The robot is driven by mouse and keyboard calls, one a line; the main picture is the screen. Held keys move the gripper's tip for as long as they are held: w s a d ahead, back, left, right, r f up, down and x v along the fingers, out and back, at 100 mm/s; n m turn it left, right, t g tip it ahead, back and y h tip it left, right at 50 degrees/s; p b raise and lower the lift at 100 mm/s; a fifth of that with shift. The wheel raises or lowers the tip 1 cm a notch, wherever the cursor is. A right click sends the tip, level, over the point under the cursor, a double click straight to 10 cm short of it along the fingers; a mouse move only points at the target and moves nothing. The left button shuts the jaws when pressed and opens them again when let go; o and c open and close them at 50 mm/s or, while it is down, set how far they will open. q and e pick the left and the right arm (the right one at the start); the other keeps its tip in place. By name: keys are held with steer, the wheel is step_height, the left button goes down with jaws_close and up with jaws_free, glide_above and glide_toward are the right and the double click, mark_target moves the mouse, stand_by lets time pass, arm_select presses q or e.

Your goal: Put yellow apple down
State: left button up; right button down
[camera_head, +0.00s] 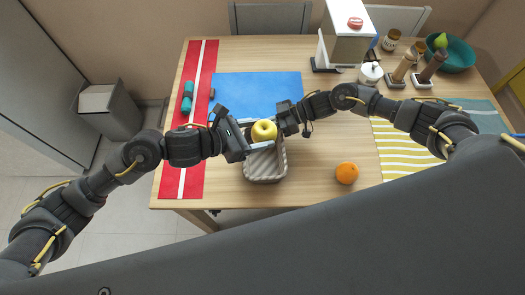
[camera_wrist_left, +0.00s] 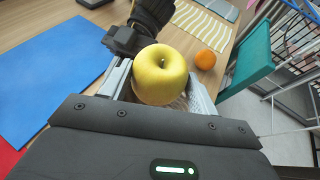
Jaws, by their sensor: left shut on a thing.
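A yellow apple (camera_head: 264,131) is held between the fingers of my left gripper (camera_head: 258,134), above a grey striped basket (camera_head: 265,168). In the left wrist view the apple (camera_wrist_left: 160,74) sits between the two fingers, with the basket partly hidden behind it. My right gripper (camera_head: 287,119) is close beside the apple on its right side; its fingers are hard to make out. It also shows in the left wrist view as a dark shape (camera_wrist_left: 135,32) beyond the apple.
An orange (camera_head: 347,173) lies on the wooden table right of the basket. A blue mat (camera_head: 256,92), a red runner (camera_head: 199,75) and a yellow striped cloth (camera_head: 400,150) lie around. A white dispenser (camera_head: 346,45), jars and a teal bowl (camera_head: 458,58) stand at the back right.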

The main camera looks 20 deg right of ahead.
arm_select(q)
steer(key=shift+f, duration=4.75)
steer(key=shift+f, duration=0.1)
steer(key=shift+s+f, duration=0.1)
steer(key=shift+f, duration=0.45)
steer(key=o, duration=1.1)
steer(key=shift+a+f, duration=0.1)
steer(key=shift+f, duration=0.05)
steer(key=shift+c, duration=0.2)
arm_select(e)
steer(key=shift+r, duration=0.1)
arm_select(q)
steer(key=r+v, duration=0.1)
steer(key=v, duration=1.1)
steer(key=shift+r, duration=0.35)
